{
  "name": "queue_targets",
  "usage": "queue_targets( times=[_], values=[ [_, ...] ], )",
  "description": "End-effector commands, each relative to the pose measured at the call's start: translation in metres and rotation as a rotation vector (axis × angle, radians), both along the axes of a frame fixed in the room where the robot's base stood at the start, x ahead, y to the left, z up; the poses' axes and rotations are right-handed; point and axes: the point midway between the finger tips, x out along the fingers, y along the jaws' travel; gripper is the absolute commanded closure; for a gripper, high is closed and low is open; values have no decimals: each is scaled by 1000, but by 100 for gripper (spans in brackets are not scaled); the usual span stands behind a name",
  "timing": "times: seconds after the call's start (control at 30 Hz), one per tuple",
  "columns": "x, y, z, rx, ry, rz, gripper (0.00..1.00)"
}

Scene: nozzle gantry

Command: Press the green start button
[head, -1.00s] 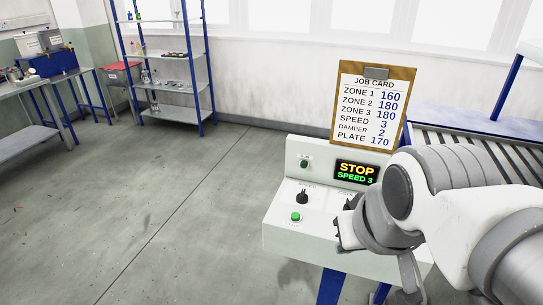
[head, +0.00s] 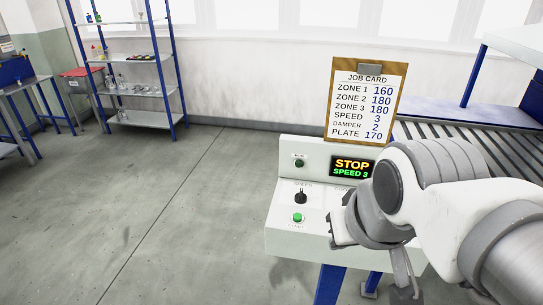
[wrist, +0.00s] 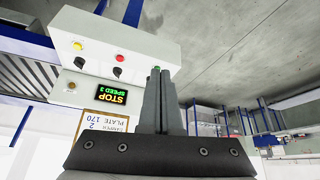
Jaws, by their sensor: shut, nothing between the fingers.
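The green start button (head: 298,218) sits at the front left of the white console (head: 285,240), below a black speed knob (head: 300,197). In the wrist view, which shows the console upside down, a small green spot (wrist: 155,68) shows at my fingertips, mostly hidden by them. My gripper (wrist: 168,75) is shut and empty, its fingers pointing toward the console. In the head view my gripper is to the right of the green button, largely hidden by my own wrist. I cannot tell whether the fingertips touch anything. The display (head: 352,167) reads STOP, SPEED 3.
A dark green button (head: 299,162) is on the console's upright panel. The wrist view shows a red button (wrist: 120,58) and a yellow button (wrist: 77,46). A job card (head: 367,102) stands above the console. A roller conveyor (head: 450,135) lies behind. Floor to the left is clear.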

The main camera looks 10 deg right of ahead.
Motion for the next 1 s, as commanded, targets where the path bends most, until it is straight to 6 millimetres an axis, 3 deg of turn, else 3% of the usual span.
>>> queue_targets(
  times=[0.13,0.27,0.4,0.57,0.67,0.8,1.0],
  values=[
    [5,6,-1,44,11,-16,100],
    [24,26,-3,194,43,-81,100],
    [61,52,-4,449,90,-235,100],
    [115,68,-8,738,132,-484,100],
    [150,67,-14,897,151,-670,100],
    [198,51,-33,1087,162,-961,100],
    [243,16,-71,1259,154,-1329,100]
  ],
)
